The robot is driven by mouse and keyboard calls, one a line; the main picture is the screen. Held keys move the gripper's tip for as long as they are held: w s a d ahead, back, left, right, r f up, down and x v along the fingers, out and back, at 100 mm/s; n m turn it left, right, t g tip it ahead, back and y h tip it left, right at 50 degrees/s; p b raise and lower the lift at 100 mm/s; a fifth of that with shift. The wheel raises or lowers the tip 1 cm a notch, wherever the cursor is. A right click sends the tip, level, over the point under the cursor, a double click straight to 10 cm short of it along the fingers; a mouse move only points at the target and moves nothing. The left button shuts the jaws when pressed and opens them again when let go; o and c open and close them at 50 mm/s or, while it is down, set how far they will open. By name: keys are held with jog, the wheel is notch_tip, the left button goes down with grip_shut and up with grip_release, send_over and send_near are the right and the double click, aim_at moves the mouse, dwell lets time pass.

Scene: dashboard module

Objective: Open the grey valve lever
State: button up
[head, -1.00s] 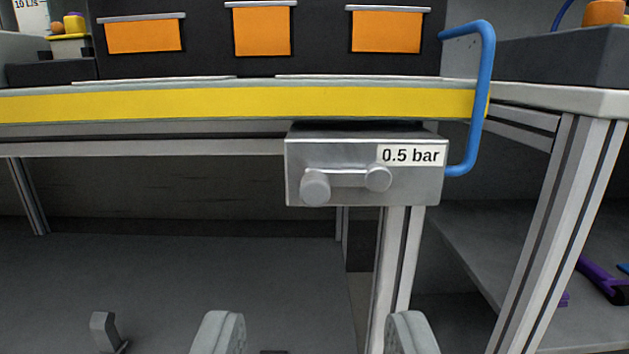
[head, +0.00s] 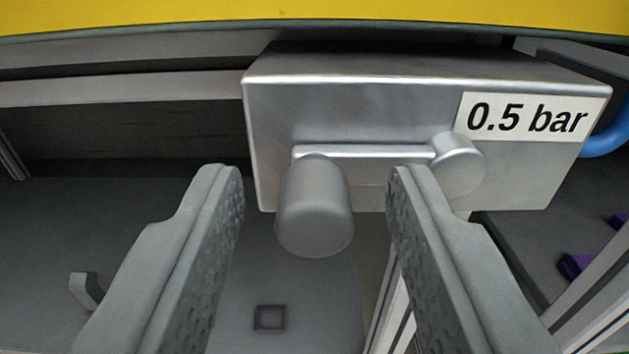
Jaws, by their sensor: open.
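The grey valve lever (head: 365,151) is on the front of a metal box (head: 350,100) labelled "0.5 bar". Its bar lies about level, from a round pivot (head: 460,165) on the right to a thick grey knob (head: 315,212) on the left that sticks out towards me. My gripper (head: 315,185) is open. One finger is left of the knob and the other is right of it, with a gap visible on each side. The right finger overlaps the lower edge of the box in the picture. I cannot tell how deep the knob sits between the fingers.
The yellow table edge (head: 300,14) runs above the box. A blue tube (head: 608,138) shows at the box's right side. A table leg (head: 392,300) stands below the box. Purple items (head: 578,265) lie at the lower right. The space left of the box is open.

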grip_shut()
jog(key=shift+f, duration=0.1)
jog(key=d+f+n, duration=0.4)
jog(key=f+n, duration=0.1)
jog(key=n, duration=1.3)
jog(key=shift+d, duration=0.35)
dwell(0.4)
